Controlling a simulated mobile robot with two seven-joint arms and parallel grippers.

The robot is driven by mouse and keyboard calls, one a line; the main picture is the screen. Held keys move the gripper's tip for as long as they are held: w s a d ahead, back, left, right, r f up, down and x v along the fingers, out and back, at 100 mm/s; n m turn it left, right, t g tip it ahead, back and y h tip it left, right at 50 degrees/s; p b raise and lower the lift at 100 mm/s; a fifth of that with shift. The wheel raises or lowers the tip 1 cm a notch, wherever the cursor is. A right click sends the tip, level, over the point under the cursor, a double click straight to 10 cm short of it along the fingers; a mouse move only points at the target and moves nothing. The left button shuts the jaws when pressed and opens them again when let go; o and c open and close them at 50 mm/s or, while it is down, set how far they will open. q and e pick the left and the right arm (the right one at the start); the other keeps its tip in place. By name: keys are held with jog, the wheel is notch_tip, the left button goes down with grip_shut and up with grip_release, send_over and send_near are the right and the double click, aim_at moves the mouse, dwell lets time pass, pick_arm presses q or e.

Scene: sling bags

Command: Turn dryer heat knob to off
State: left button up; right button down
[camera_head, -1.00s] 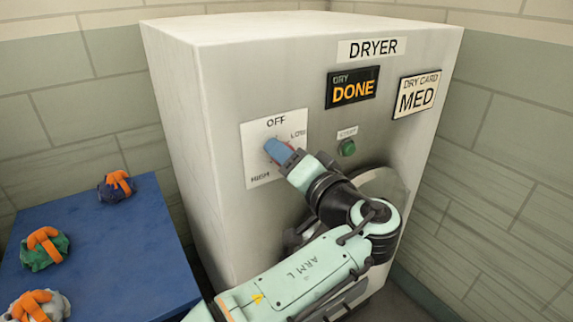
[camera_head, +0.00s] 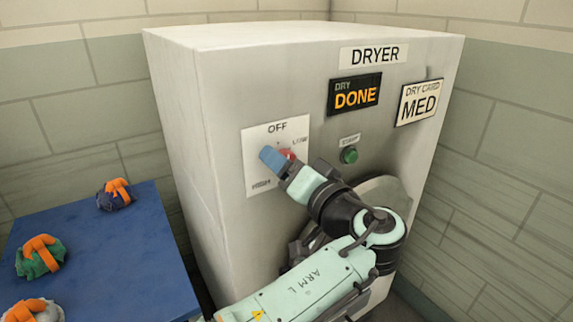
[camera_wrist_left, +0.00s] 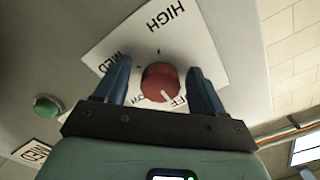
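The red heat knob (camera_head: 288,153) sits on a white dial plate (camera_head: 262,185) on the dryer front, marked OFF, LOW and HIGH; MED shows only in the left wrist view. There the knob (camera_wrist_left: 160,82) has a white pointer mark directed to the lower right, toward the partly hidden OFF lettering. My left gripper (camera_head: 271,158) is in front of the plate. In the left wrist view my left gripper (camera_wrist_left: 157,70) is open, its blue fingers on either side of the knob with gaps between. My right gripper is not in view.
A green button (camera_head: 349,155) is right of the dial. A display reading DRY DONE (camera_head: 354,94) and a card reading MED (camera_head: 419,103) are above it. A blue table (camera_head: 120,260) with several orange-strapped bags stands at left. Brick walls close in behind and right.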

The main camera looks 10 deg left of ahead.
pick_arm(q)
jog(key=shift+r, duration=0.1)
jog(key=p+v, duration=0.1)
jog(key=v, duration=1.2)
jog(key=shift+d, duration=0.15)
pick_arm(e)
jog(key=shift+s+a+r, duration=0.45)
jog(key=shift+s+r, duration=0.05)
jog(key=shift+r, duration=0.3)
pick_arm(q)
jog(key=shift+s, duration=0.15)
